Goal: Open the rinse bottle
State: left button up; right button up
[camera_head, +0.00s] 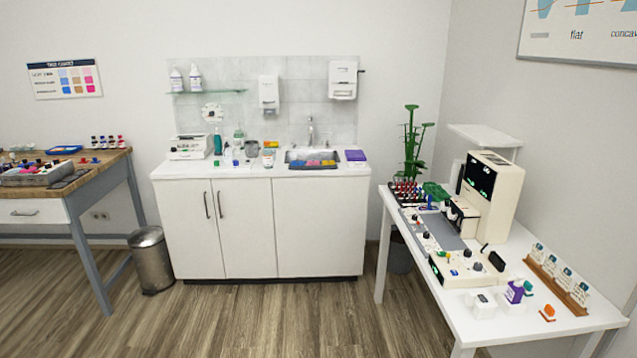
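I cannot tell for sure which bottle is the rinse bottle. Two white bottles with dark labels, a left one (176,81) and a right one (195,78), stand upright on the glass shelf (222,92) above the counter. A teal bottle (218,143) stands on the counter below. A purple bottle (515,292) with a white label stands at the front of the right table. All are small in view, so their caps are hard to make out. Neither of my grippers shows in the head view.
A white cabinet (245,230) with a sink (300,156) and crowded counter stands against the back wall. A white table (478,322) with instruments is at right, a wooden workbench (107,162) at left. A metal bin (151,262) stands beside the cabinet. The wooden floor (290,315) between is clear.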

aim_at(268, 163)
jog(key=i, duration=2.3)
